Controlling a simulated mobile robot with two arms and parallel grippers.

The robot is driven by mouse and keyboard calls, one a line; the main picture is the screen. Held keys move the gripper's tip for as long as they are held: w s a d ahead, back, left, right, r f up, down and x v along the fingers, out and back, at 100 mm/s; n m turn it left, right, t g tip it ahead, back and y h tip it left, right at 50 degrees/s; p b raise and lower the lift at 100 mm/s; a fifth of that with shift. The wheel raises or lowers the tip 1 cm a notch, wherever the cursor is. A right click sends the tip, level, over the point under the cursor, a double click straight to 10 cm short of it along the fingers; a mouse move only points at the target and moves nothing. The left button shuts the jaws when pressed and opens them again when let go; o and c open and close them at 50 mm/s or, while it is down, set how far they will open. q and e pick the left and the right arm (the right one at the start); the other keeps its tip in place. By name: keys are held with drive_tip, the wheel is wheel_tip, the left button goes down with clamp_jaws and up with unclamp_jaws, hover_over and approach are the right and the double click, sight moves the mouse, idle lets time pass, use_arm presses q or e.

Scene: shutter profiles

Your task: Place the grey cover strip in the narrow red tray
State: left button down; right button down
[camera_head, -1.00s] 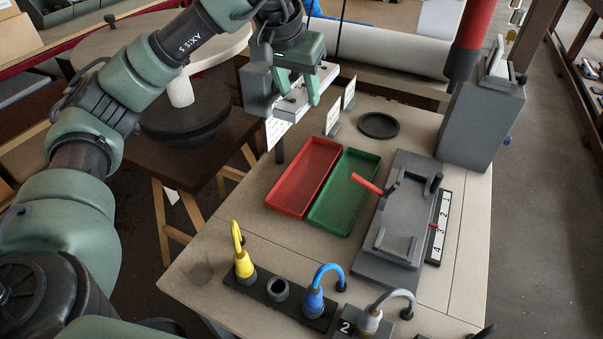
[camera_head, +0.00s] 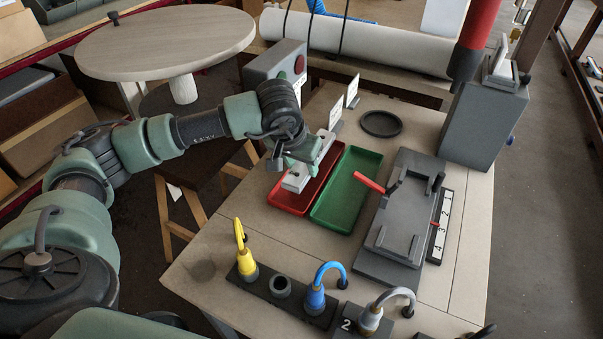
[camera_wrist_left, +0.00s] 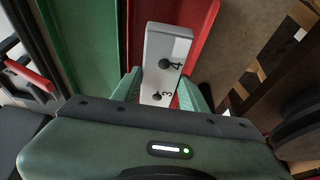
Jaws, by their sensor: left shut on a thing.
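The light grey cover strip (camera_head: 294,181) is in my left gripper (camera_head: 307,160). It lies lengthwise along the narrow red tray (camera_head: 289,202), over its left part; I cannot tell if it touches the tray floor. In the left wrist view the strip (camera_wrist_left: 164,47) shows dark round spots and the marks 4 and 3, between the green fingers of the left gripper (camera_wrist_left: 160,95). The red tray (camera_wrist_left: 203,22) is behind it there. The gripper hides the middle of the strip. My right gripper is not in view.
A green tray (camera_head: 341,200) stands right beside the red one. A grey fixture (camera_head: 402,220) with a red handle is further right. Small white signs (camera_head: 351,91) and a dark round dish (camera_head: 381,123) stand behind. Hooked yellow, blue and grey pieces line the front.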

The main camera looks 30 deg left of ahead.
use_arm(q)
wheel_tip(320, 180, down, 3)
drive_tip(key=shift+f, duration=0.15)
drive_tip(key=shift+f, duration=0.2)
drive_tip(key=c, duration=1.1)
unclamp_jaws()
drive_tip(key=shift+o, duration=0.2)
drive_tip(key=shift+r, duration=0.1)
